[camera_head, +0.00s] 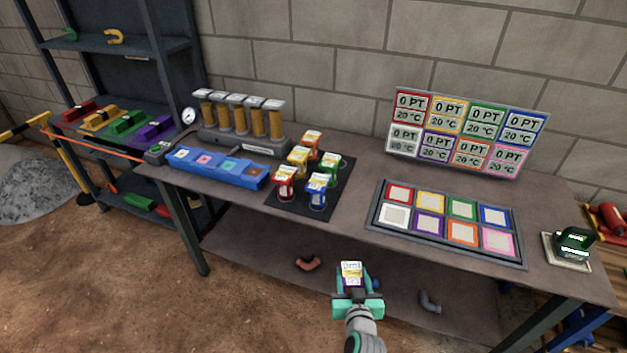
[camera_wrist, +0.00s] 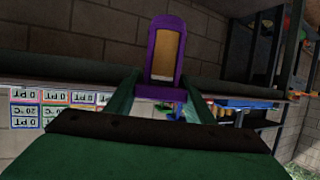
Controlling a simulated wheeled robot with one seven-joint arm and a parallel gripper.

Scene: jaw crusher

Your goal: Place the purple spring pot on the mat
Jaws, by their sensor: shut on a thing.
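My gripper (camera_head: 356,296) is in front of the table's front edge, at the bottom middle of the head view. It is shut on the purple spring pot (camera_head: 352,271), whose pale top with yellow shows above the fingers. In the wrist view the purple pot (camera_wrist: 165,55) stands between the green fingers (camera_wrist: 160,95), its purple frame around a tan middle. A black mat (camera_head: 328,203) lies on the table left of centre, behind and left of my gripper. Several spring pots, red (camera_head: 285,184), blue (camera_head: 317,191), yellow, orange and green, stand on it.
A tray of coloured squares (camera_head: 445,223) lies on the table at the right, before a panel of coloured displays (camera_head: 466,130). A blue block (camera_head: 215,167) and a row of cylinders (camera_head: 240,118) stand left of the mat. A small device (camera_head: 573,243) is at the right end.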

